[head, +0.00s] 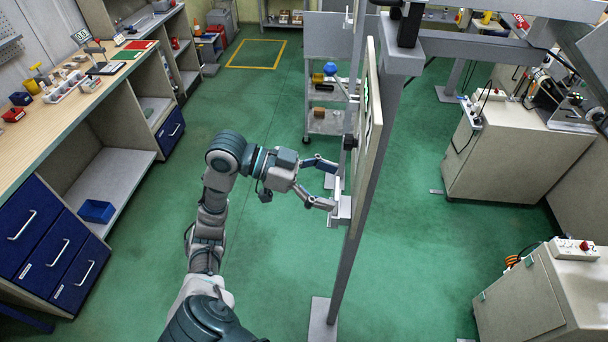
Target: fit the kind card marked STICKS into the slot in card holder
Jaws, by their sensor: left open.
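My left gripper (335,187) is open, its two fingers pointing right at the near-edge-on upright board (372,135). A small pale upright piece (338,188) stands between or just behind the fingertips, above a grey ledge (341,214) on the board's left side. I cannot tell whether the piece is the card or part of the card holder, nor whether the fingers touch it. No STICKS marking is readable and the slot cannot be made out. My right gripper is not in view.
A grey post (363,210) with a floor foot carries the board. A wooden bench (60,110) with blue drawers runs along the left. A grey trolley (328,122) stands behind the board. Cabinets (520,150) stand at right. Green floor is open left of the board.

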